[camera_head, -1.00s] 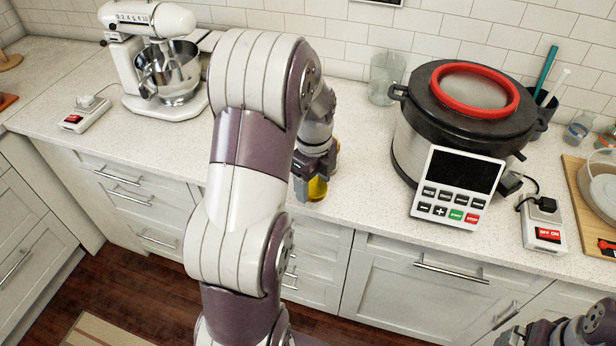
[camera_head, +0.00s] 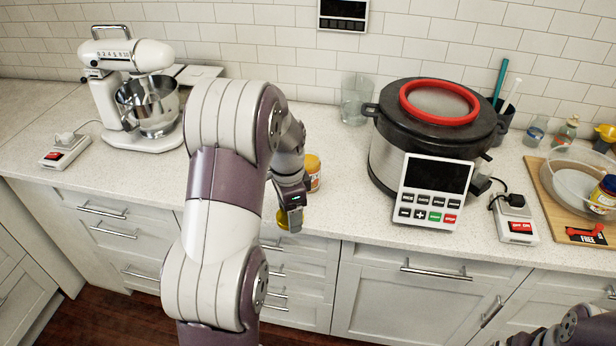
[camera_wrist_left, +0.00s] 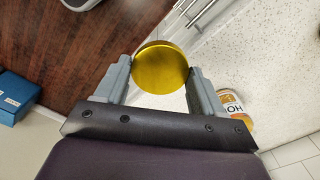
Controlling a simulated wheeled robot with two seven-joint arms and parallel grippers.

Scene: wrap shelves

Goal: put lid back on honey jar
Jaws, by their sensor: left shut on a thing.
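My left gripper (camera_head: 290,212) is shut on the gold lid (camera_wrist_left: 160,67), gripping it by its edges between the two fingertips. In the head view the lid (camera_head: 282,218) shows only partly, below the fingers, by the counter's front edge. The honey jar (camera_head: 314,172) stands upright on the counter, just behind and to the right of the gripper, partly hidden by my wrist. In the left wrist view the jar (camera_wrist_left: 236,108) shows its white label beside the right finger, apart from the lid. Part of my right arm shows at the lower right; its gripper is not visible.
A large cooker (camera_head: 425,140) with a control panel stands right of the jar, with a glass (camera_head: 356,100) behind. A stand mixer (camera_head: 130,95) and a power switch (camera_head: 65,152) are on the left. The counter (camera_head: 345,205) just right of the jar is clear.

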